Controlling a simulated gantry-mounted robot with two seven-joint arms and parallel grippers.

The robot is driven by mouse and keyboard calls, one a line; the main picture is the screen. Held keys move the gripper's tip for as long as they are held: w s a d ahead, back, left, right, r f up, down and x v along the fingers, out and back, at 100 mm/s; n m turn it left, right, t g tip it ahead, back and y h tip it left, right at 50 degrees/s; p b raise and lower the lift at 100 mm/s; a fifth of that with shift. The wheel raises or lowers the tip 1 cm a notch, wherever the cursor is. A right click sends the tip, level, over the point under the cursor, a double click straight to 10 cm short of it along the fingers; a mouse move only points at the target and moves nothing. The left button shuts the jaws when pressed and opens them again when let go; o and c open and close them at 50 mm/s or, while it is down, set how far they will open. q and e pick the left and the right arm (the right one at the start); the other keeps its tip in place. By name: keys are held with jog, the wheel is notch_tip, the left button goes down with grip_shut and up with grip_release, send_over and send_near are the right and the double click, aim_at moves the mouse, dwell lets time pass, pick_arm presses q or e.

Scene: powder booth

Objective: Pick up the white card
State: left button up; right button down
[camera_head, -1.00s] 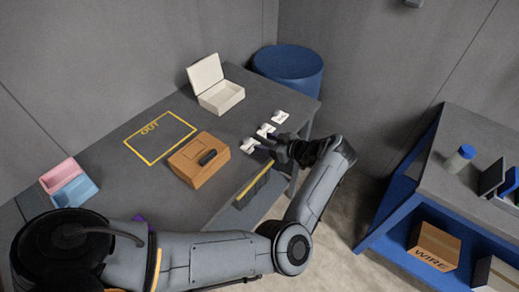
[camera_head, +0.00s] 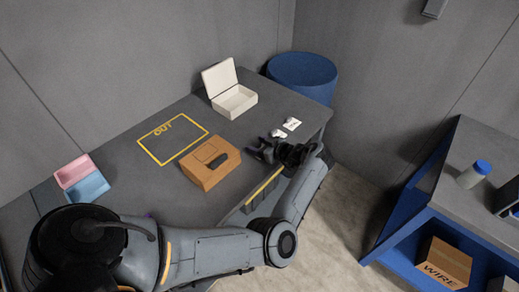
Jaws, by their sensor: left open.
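Two small white items (camera_head: 292,123) lie near the right end of the grey table, the nearer one (camera_head: 278,133) just behind my left gripper. They look like small white cards or holders; they are too small to tell which. My left gripper (camera_head: 257,150) is open, low over the table's front right part, beside the nearer white item. It hides the table spot under it. I cannot see anything between its fingers. My right gripper is not in view.
An open white box (camera_head: 234,103) stands behind. A yellow OUT outline (camera_head: 173,139) marks empty table. Pink (camera_head: 74,172) and blue (camera_head: 88,187) trays lie at left. A blue drum (camera_head: 303,76) stands beyond the table.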

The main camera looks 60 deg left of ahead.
pick_arm(q)
jog(key=shift+a+f, duration=0.1)
jog(key=shift+a, duration=0.15)
jog(key=c, duration=1)
jog(key=shift+c, duration=0.2)
